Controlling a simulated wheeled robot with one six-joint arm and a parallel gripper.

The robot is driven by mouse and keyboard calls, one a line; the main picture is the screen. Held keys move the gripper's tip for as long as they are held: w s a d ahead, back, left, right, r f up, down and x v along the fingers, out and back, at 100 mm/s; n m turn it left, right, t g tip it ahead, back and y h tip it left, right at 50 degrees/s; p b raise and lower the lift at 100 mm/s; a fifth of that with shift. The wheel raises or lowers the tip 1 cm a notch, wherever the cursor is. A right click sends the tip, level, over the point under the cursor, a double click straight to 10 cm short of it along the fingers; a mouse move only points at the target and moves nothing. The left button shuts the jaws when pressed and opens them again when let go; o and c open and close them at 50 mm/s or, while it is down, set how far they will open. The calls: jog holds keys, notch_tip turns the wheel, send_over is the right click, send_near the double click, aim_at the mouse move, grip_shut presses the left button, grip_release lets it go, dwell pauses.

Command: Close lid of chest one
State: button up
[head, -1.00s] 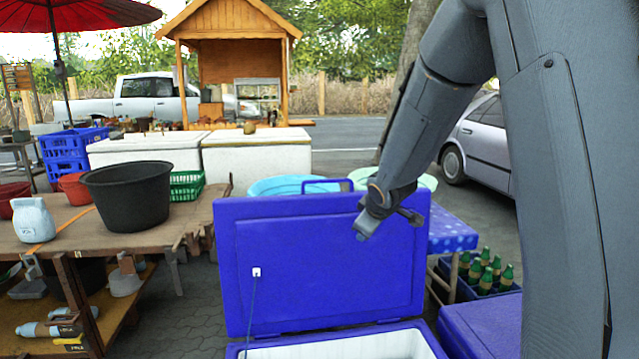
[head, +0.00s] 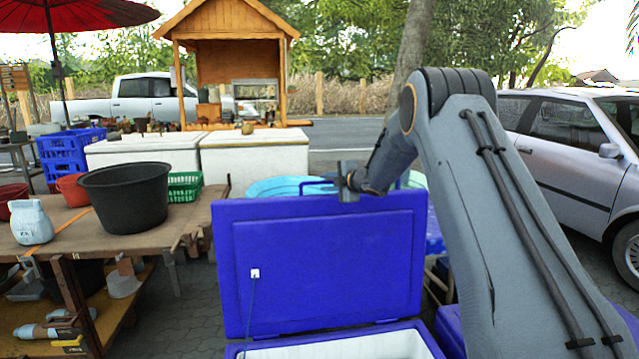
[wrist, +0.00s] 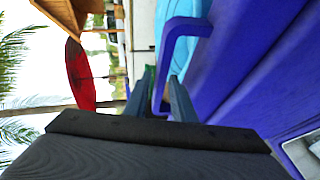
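The blue chest (head: 340,345) stands at the bottom of the head view with its lid (head: 325,265) open and upright. A cord runs down the lid's inner face. A blue handle (head: 318,187) sticks up from the lid's top edge, and it also shows in the wrist view (wrist: 183,27). My gripper (head: 345,188) is at the top edge of the lid, by the right end of the handle. In the wrist view its two fingers (wrist: 163,95) are apart, with part of the handle showing between them. I cannot tell whether they touch it.
A wooden table (head: 140,222) with a black tub (head: 125,195) stands to the left. Light blue tubs (head: 275,187) are behind the lid. Another blue chest (head: 450,330) is at the right, partly hidden by my arm. A silver car (head: 570,150) is parked behind.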

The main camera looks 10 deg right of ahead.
jog(key=shift+p+x, duration=0.3)
jog(key=shift+x, duration=2.4)
grip_shut()
